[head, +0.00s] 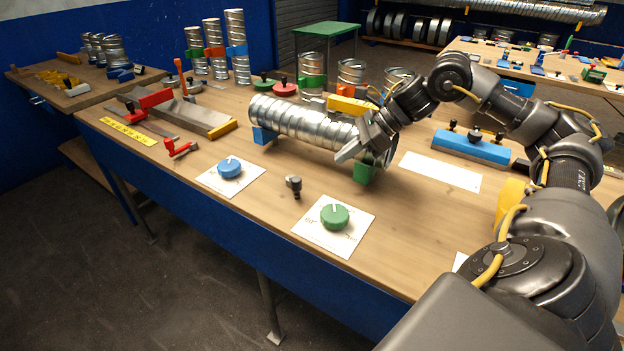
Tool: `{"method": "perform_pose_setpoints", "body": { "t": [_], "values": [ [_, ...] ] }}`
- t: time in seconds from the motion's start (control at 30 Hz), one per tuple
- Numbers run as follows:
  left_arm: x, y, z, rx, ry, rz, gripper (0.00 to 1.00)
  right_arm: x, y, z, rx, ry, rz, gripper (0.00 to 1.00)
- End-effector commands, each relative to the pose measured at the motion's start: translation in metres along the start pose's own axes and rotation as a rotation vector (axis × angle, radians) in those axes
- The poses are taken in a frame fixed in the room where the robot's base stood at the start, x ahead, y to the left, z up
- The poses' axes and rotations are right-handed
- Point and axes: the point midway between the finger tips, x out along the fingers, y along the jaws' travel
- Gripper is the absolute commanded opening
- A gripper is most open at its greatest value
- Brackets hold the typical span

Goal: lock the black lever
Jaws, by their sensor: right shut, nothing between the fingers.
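A small black lever (294,184) with a rounded head stands on the bench top near the front edge, between the blue dial and the green dial. Its exact setting is too small to tell. My right gripper (345,153) is shut and empty. It is up and to the right of the black lever, apart from it, in front of the right end of a silver spiral duct (292,119). I cannot tell whether it touches the duct. My left gripper is not in view.
A blue dial (229,167) and a green dial (334,216) sit on white cards. Blue (264,135) and green (364,172) supports are under the duct. A red clamp (178,148) is at left. A blue block with black knobs (471,149) is at right.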

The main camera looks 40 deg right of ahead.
Motion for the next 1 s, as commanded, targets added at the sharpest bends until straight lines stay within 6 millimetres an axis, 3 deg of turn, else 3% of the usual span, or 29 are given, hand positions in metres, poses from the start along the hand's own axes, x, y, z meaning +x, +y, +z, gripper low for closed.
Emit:
{"method": "perform_pose_setpoints", "body": {
  "t": [0.27, 0.7, 1.0],
  "values": [
    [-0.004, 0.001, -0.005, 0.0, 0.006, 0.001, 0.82, 0.018, 0.0, 0.002, -0.001, -0.001, 0.005, 0.0],
    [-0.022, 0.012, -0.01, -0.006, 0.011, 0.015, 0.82, 0.088, 0.0, 0.004, -0.001, -0.004, 0.005, 0.0],
    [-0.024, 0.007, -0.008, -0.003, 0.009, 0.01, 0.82, 0.103, 0.0, 0.003, -0.002, -0.002, 0.002, 0.0]
  ]
}}
